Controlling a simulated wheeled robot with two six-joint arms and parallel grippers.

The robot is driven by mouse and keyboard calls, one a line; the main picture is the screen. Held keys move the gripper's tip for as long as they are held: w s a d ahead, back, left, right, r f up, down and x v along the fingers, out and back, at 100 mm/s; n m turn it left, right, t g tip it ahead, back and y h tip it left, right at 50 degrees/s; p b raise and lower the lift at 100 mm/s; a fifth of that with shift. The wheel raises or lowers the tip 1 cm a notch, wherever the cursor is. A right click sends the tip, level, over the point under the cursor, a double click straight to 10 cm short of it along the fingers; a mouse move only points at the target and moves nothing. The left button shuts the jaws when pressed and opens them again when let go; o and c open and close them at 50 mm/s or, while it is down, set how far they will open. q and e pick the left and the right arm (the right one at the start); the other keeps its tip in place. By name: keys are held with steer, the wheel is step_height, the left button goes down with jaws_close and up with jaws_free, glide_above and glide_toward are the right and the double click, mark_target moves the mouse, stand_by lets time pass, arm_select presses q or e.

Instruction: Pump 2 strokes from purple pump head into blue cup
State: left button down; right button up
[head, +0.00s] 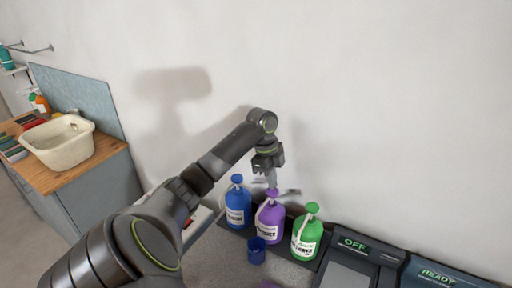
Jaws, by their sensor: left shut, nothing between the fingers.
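A purple pump bottle (270,222) with a purple pump head (272,193) stands upright between a blue and a green pump bottle. The blue cup (257,250) stands on the grey counter in front of the purple bottle, a little to its left. My left gripper (271,182) points down with its fingers shut and empty, right over the purple pump head. Whether the fingertips touch the head I cannot tell. My right gripper is not in view.
The blue pump bottle (238,206) and green pump bottle (307,237) stand close on either side. Dark devices marked OFF (355,243) and READY (438,276) are at the right. A wooden worktop with a cream basin (57,146) is far left.

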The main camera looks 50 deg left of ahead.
mark_target(272, 191)
arm_select(q)
steer(key=shift+f, duration=0.1)
stand_by(0.6)
steer(key=shift+f+b, duration=0.75)
steer(key=shift+f, duration=1.1)
steer(key=shift+r, duration=0.1)
steer(key=shift+r+p, duration=1.85)
steer(key=shift+p, duration=0.3)
steer(key=shift+r, duration=0.1)
steer(key=shift+r, duration=0.6)
step_height(272, 191, up, 5)
steer(key=shift+f, duration=0.2)
